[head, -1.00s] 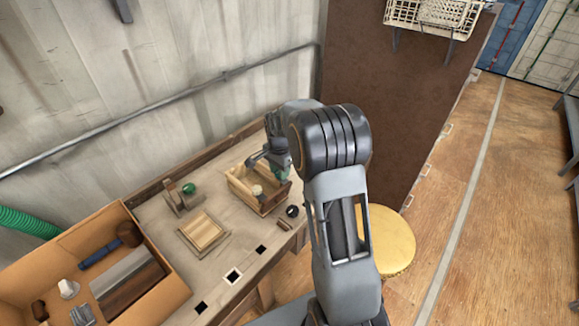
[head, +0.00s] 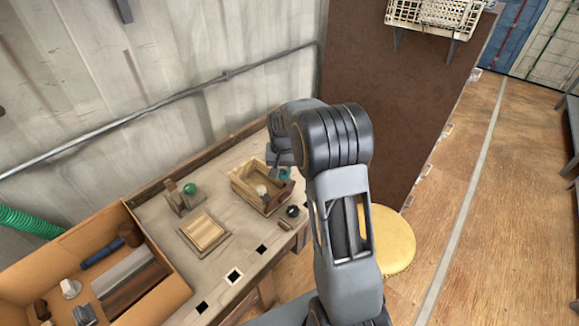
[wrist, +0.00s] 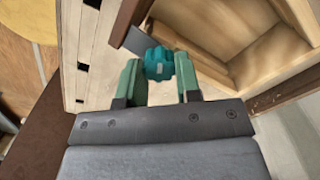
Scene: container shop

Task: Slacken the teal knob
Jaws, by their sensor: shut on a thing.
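In the wrist view the teal knob (wrist: 158,64) sits between the two green fingers of my gripper (wrist: 159,72), which is shut on it. A flat dark grey piece (wrist: 136,39) shows just behind the knob. In the head view my gripper (head: 283,174) is at the right back of an open wooden box (head: 246,195), partly hidden by my arm. The box's wooden walls and inside also fill the upper right of the wrist view (wrist: 275,90). The knob's mounting is mostly hidden.
A second green knob (head: 190,188) is on a wooden fixture (head: 178,202) left of the box. A square wooden piece (head: 205,231) lies in front. A cardboard-coloured tray (head: 170,300) with tools stands left. A round yellow stool (head: 393,240) stands right of the bench.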

